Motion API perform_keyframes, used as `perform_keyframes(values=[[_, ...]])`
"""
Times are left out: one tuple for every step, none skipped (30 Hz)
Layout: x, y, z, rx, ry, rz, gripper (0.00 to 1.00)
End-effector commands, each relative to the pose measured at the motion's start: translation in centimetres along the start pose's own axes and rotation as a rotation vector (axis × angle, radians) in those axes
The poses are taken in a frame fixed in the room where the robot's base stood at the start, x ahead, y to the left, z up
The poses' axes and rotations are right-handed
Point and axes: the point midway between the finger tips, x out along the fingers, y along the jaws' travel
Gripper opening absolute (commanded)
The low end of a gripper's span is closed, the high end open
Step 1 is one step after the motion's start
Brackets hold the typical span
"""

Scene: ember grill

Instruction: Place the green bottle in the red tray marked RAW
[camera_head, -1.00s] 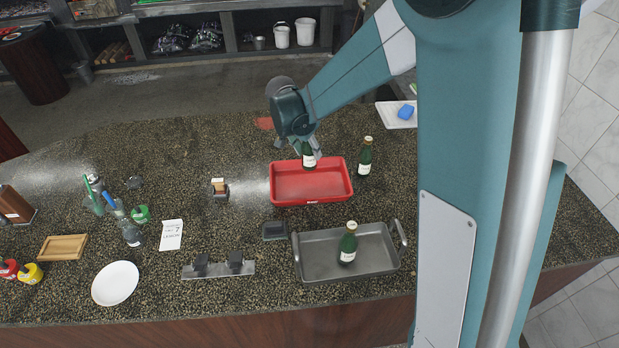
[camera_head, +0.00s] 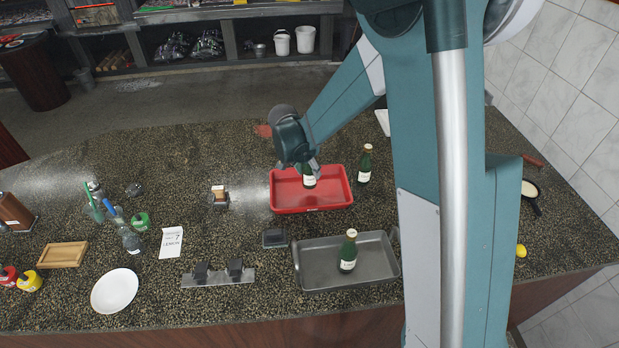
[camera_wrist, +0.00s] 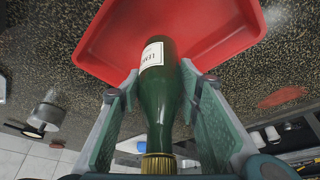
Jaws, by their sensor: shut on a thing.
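My gripper (camera_head: 304,166) is shut on a green bottle (camera_head: 309,179) with a white label. In the head view the bottle is upright at the red tray (camera_head: 322,208), over its back half; I cannot tell whether its base touches the tray floor. The wrist view shows the bottle (camera_wrist: 160,105) between both finger pads, its gold cap toward the camera and its base toward the red tray (camera_wrist: 215,55). A second green bottle (camera_head: 365,164) stands on the counter right of the tray. A third green bottle (camera_head: 348,252) stands in the grey metal tray (camera_head: 310,278).
The grey tray lies in front of the red tray. A small holder (camera_head: 218,197) stands left of the red tray, and a small dark block (camera_head: 274,238) lies in front. A white plate (camera_head: 114,291), wooden board (camera_head: 63,255) and label card (camera_head: 171,242) lie at left.

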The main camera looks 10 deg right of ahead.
Motion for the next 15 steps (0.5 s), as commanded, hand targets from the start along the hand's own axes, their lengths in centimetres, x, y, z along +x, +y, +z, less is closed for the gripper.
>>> perform_keyframes(values=[[0.07,0.00,0.02,0.000,0.000,0.000,0.14],[0.10,0.00,0.03,0.000,0.000,0.000,0.14],[0.11,0.00,0.04,0.000,0.000,0.000,0.14],[0.11,0.00,0.04,0.000,0.000,0.000,0.14],[0.11,0.00,0.03,0.000,0.000,0.000,0.14],[0.11,0.00,0.04,0.000,0.000,0.000,0.14],[0.11,0.00,0.03,0.000,0.000,0.000,0.14],[0.11,0.00,0.03,0.000,0.000,0.000,0.14],[0.11,0.00,0.04,0.000,0.000,0.000,0.14],[0.13,0.00,0.05,0.000,0.000,0.000,0.14],[0.16,0.00,0.06,0.000,0.000,0.000,0.14],[0.26,-0.01,0.10,0.000,0.000,0.000,0.14],[0.36,-0.01,0.14,0.000,0.000,0.000,0.14],[0.50,-0.02,0.19,0.000,0.000,0.000,0.14],[0.74,-0.02,0.29,0.000,0.000,0.000,0.14]])
